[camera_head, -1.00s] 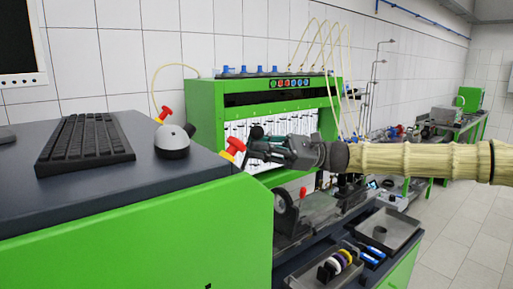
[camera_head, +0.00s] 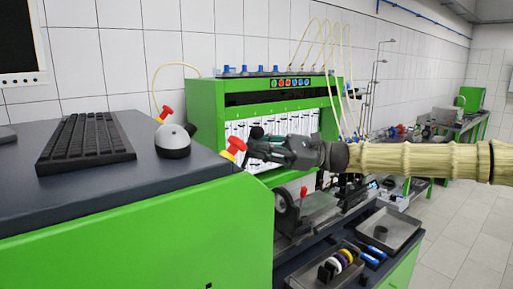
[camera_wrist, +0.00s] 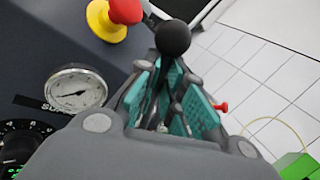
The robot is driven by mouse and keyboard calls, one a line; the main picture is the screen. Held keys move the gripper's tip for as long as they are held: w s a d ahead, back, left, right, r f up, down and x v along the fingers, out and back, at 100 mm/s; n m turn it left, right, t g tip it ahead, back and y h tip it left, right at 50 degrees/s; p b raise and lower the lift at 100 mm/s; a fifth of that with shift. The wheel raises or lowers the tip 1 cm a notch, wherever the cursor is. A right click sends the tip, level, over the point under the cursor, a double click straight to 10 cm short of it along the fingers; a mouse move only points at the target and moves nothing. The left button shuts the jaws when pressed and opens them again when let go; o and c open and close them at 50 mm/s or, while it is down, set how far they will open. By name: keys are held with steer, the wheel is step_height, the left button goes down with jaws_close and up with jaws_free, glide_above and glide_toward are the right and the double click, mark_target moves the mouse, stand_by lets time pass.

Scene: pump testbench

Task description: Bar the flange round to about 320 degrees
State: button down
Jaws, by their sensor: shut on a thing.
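My gripper (camera_head: 258,147) is at the end of my arm, above the bench, just right of the green cabinet's corner. In the wrist view its teal-padded fingers (camera_wrist: 172,88) are closed around a slim bar that ends in a black ball knob (camera_wrist: 173,38). The knob also shows above the fingers in the head view (camera_head: 256,132). The flange cannot be made out for sure; my gripper and the cabinet may hide it. A dark round disc (camera_head: 284,204) stands on the bench below, and I cannot tell whether it belongs to it.
A red-and-yellow emergency stop (camera_wrist: 110,18) and a pressure gauge (camera_wrist: 75,90) are close to my gripper. Trays (camera_head: 388,230) stand on the lower bench. A green test rack (camera_head: 205,110) is behind.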

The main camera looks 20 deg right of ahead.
steer(key=shift+w+a+f+b, duration=0.15)
steer(key=shift+w+f+b, duration=0.35)
steer(key=shift+f, duration=0.3)
steer(key=shift+w+a+f+b, duration=0.15)
steer(key=shift+w+f+b, duration=0.25)
steer(key=shift+f, duration=0.35)
stand_by(0.9)
steer(key=shift+s+f, duration=0.1)
steer(key=shift+s, duration=0.05)
stand_by(0.3)
steer(key=shift+s+d+f+n+b, duration=0.25)
steer(key=shift+s+f+b, duration=0.1)
steer(key=shift+s+b, duration=0.25)
steer(key=shift+s+d+f+n+b, duration=0.15)
steer(key=shift+s+f+n+b, duration=0.15)
steer(key=shift+s+b, duration=0.25)
steer(key=shift+w, duration=0.1)
steer(key=shift+s+d+f+n+g+y+b, duration=0.2)
steer(key=shift+s+f+n+b, duration=0.1)
steer(key=shift+s+f+b, duration=0.25)
steer(key=shift+s+d+f+n+g+y+b, duration=0.1)
steer(key=shift+s+d+f+n+y+b, duration=0.2)
steer(key=shift+s+b, duration=0.35)
steer(key=shift+w+a, duration=0.1)
steer(key=shift+w, duration=0.05)
steer(key=shift+f, duration=0.1)
